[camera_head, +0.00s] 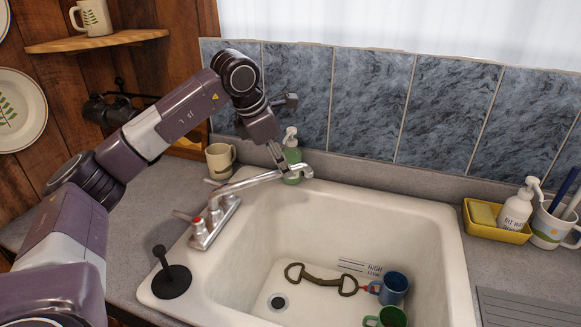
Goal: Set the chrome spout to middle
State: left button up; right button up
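The chrome spout (250,182) rises from a faucet base (215,221) on the left rim of the white sink (334,200). It reaches to the right over the basin's back left part, and its tip bends down. My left gripper (279,163) comes down from above, with its fingers right at the spout near the tip. It partly covers the green soap bottle behind. I cannot tell if the fingers touch the spout or how far apart they are. My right gripper is not in view.
A green soap bottle (292,155) and a beige mug (220,161) stand behind the spout. A bit (321,280), a blue mug (394,288) and a green mug (387,317) lie in the basin. A yellow caddy (497,232) stands right.

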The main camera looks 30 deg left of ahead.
pick_arm(q)
jog(key=x, duration=0.3)
jog(key=shift+w+f+p, duration=0.3)
jog(key=shift+w+d+f, duration=0.1)
jog(key=shift+f, duration=0.2)
jog(key=shift+c, duration=1)
grip_shut()
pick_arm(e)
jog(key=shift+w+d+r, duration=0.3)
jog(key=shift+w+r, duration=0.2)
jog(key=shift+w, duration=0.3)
